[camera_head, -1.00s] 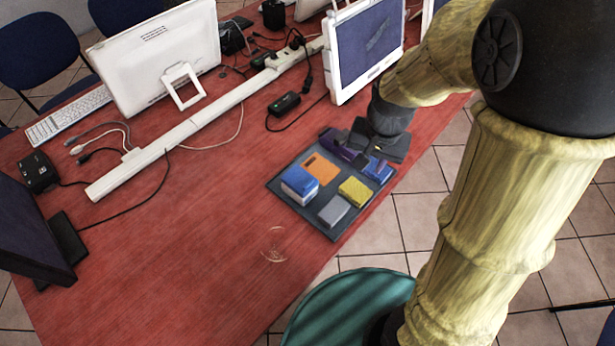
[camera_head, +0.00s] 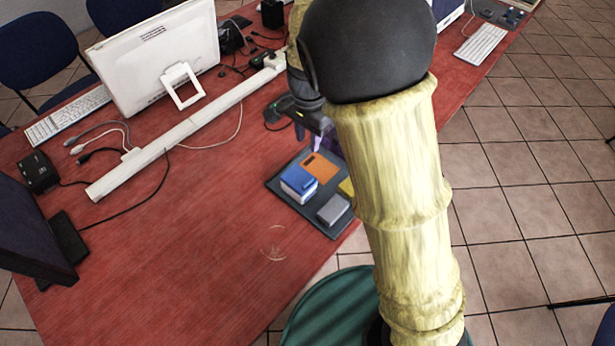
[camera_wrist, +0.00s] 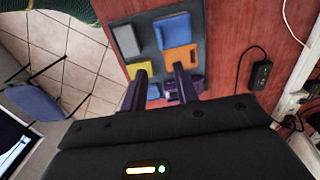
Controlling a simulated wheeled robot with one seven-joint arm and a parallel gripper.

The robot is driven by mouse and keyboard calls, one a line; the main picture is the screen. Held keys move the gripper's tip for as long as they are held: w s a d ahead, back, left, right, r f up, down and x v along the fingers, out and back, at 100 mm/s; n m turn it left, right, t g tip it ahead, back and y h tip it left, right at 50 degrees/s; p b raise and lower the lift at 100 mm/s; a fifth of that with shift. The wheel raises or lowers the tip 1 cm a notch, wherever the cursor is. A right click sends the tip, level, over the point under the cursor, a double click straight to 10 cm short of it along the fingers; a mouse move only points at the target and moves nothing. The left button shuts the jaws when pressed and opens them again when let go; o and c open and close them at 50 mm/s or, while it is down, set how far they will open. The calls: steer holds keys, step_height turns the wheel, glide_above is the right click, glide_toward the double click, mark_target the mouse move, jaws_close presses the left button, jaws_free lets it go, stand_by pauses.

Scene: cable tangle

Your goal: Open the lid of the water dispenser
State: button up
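No water dispenser or lid that I can recognise shows in either view. My gripper (camera_head: 308,136) is above the far side of a dark board with coloured blocks (camera_head: 283,197). In the wrist view my gripper (camera_wrist: 159,70) is open, its two purple fingers apart with nothing held between them. The board carries a blue block (camera_head: 299,181), an orange piece (camera_head: 320,167), a grey block (camera_head: 334,209) and a yellow block (camera_head: 347,187), the last partly hidden by my arm. A purple piece (camera_wrist: 171,89) shows between the fingers in the wrist view, partly hidden.
The red table (camera_head: 190,240) is clear at front left. A white cable duct (camera_head: 185,143) crosses it, with loose cables and a white monitor (camera_head: 160,55) behind. A black adapter (camera_wrist: 260,74) lies beside the board in the wrist view. A dark screen (camera_head: 30,232) stands at left.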

mark_target(308, 181)
step_height(308, 181, down, 17)
steer(key=shift+b, duration=0.3)
stand_by(0.3)
jaws_close()
